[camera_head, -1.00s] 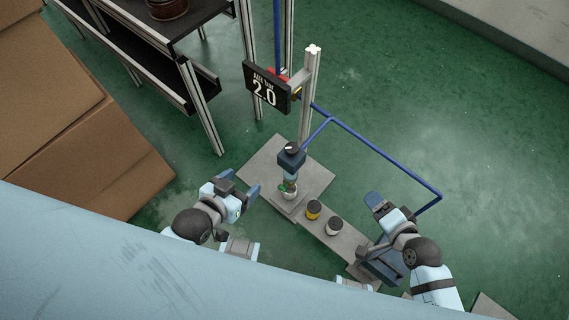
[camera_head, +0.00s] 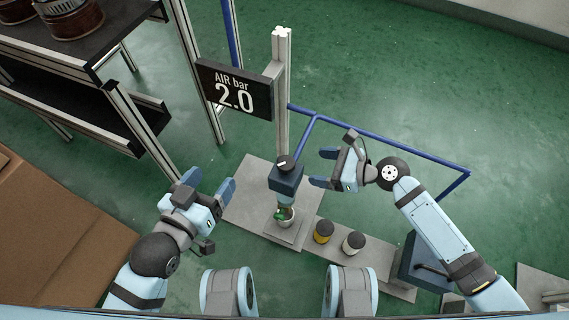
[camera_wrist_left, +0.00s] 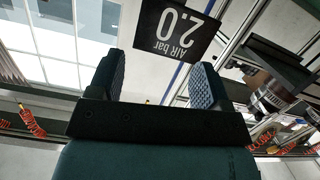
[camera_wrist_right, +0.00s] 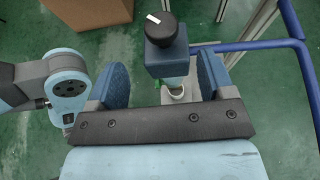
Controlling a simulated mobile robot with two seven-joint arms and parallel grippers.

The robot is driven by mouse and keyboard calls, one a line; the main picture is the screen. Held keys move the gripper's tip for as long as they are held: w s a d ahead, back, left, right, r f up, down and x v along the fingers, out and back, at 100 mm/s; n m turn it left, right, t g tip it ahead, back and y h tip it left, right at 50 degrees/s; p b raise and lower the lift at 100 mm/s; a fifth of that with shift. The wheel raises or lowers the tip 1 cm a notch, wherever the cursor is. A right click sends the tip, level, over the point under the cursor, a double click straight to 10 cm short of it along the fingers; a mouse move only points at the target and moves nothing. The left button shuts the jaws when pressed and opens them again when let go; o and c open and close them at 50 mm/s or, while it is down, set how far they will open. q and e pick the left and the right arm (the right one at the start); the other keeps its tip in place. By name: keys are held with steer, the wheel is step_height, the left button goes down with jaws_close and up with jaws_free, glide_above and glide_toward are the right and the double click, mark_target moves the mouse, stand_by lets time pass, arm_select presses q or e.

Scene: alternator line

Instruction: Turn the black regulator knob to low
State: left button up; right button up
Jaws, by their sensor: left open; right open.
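The black regulator knob (camera_head: 285,162) sits on top of a dark blue regulator body (camera_head: 286,183) on the stand. In the right wrist view the knob (camera_wrist_right: 160,28) has a white mark on its top and appears beyond my fingers, between them. My right gripper (camera_head: 322,168) is open and empty, just right of the knob, not touching it. My left gripper (camera_head: 212,188) is open and empty, left of the regulator. The sign (camera_head: 235,89) reads "AIR bar 2.0"; it also shows upside down in the left wrist view (camera_wrist_left: 176,32).
Blue air pipe (camera_head: 390,148) runs behind my right arm. A metal post (camera_head: 282,90) stands behind the regulator.

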mark_target(287, 163)
steer(key=b+x, duration=0.2)
steer(key=x, duration=0.7)
steer(key=shift+w+a+f+b, duration=0.15)
steer(key=shift+w+f+b, duration=0.1)
steer(key=shift+b, duration=0.1)
steer(key=shift+a+f, duration=0.1)
steer(key=shift+a, duration=0.3)
arm_select(q)
step_height(287, 163, up, 6)
steer(key=d+t+h, duration=0.2)
steer(key=shift+w+f+t, duration=0.15)
steer(key=shift+w+t, duration=0.05)
steer(key=shift+t, duration=0.1)
arm_select(e)
steer(key=c, duration=0.9)
